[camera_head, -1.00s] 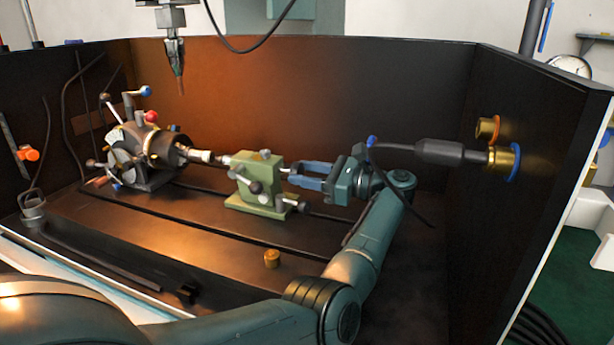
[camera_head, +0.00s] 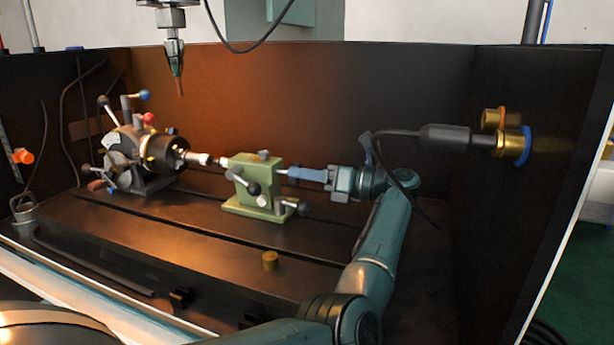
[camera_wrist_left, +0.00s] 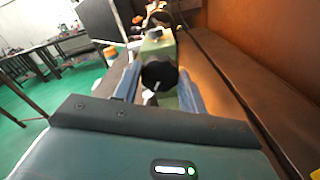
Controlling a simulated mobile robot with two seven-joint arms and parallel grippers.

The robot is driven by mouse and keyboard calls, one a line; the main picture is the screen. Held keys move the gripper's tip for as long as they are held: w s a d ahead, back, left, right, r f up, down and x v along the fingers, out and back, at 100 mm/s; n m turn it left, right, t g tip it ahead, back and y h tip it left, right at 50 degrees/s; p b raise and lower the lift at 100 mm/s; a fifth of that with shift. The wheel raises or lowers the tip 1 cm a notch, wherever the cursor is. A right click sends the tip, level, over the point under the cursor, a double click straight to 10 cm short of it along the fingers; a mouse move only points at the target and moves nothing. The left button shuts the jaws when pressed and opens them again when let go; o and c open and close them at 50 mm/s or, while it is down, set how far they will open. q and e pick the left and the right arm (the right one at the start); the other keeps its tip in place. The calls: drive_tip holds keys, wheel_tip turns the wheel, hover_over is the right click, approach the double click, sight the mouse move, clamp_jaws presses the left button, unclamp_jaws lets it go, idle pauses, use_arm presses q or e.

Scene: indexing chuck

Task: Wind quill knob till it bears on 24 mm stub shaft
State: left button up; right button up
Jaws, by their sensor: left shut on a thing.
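A green tailstock (camera_head: 250,185) stands on the dark bed, with a black-knobbed lever at its front. Its quill points left at the pale stub shaft (camera_head: 197,158) held in the black indexing chuck (camera_head: 150,150). I cannot tell whether the quill tip touches the shaft. My left gripper (camera_head: 292,173) reaches the tailstock's right end, its blue fingers shut on the quill knob. In the left wrist view the round black quill knob (camera_wrist_left: 160,75) sits between the two fingers. My right gripper is not in view.
A tool head (camera_head: 175,55) hangs above the chuck. Dark panels enclose the back and right. Brass fittings (camera_head: 510,145) with coloured rings are on the right panel.

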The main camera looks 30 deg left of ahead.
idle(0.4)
use_arm(q)
drive_tip(key=o, duration=1)
drive_tip(key=b+v, duration=0.1)
drive_tip(key=v, duration=0.6)
drive_tip(key=shift+d, duration=0.3)
